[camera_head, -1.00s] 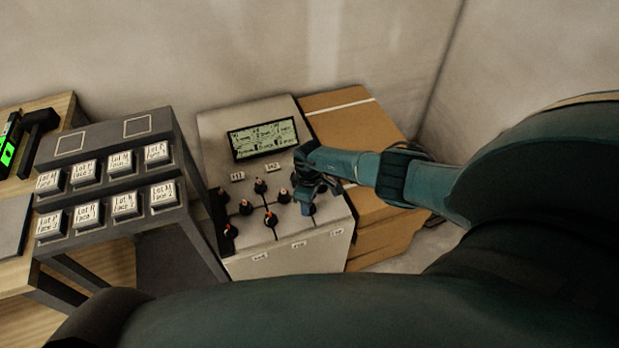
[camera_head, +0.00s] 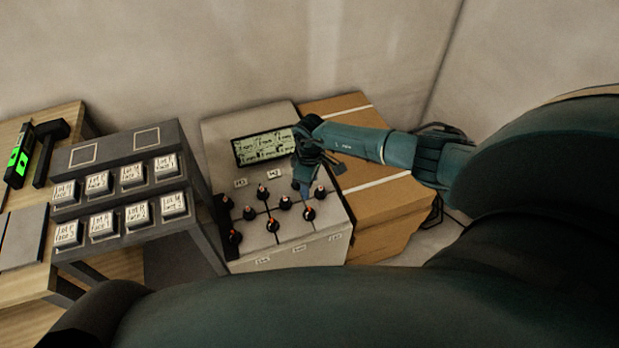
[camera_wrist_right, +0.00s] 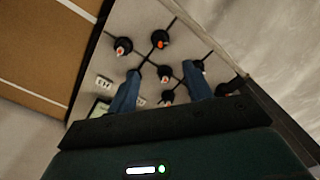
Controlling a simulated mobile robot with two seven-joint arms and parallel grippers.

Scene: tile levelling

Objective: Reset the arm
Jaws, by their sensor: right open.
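My right gripper (camera_head: 302,188) is over the right part of a grey control box that has a screen and several black knobs. In the right wrist view its two blue fingers (camera_wrist_right: 160,92) are apart, with the knobbed panel (camera_wrist_right: 143,52) beyond them and nothing held. A black knob (camera_wrist_right: 165,73) shows between the fingers; I cannot tell whether they touch anything. The screen (camera_head: 264,146) on the control box (camera_head: 225,128) is lit with small text. A large dark arm part of mine fills the lower right. My left gripper is not seen.
Left of the box stands a dark rack (camera_head: 112,150) with several labelled white blocks. A wooden table (camera_head: 20,290) at far left holds a black and green level (camera_head: 18,160) and a black hammer-shaped tool (camera_head: 50,140). Cardboard boxes (camera_head: 385,215) stand to the right, against the wall.

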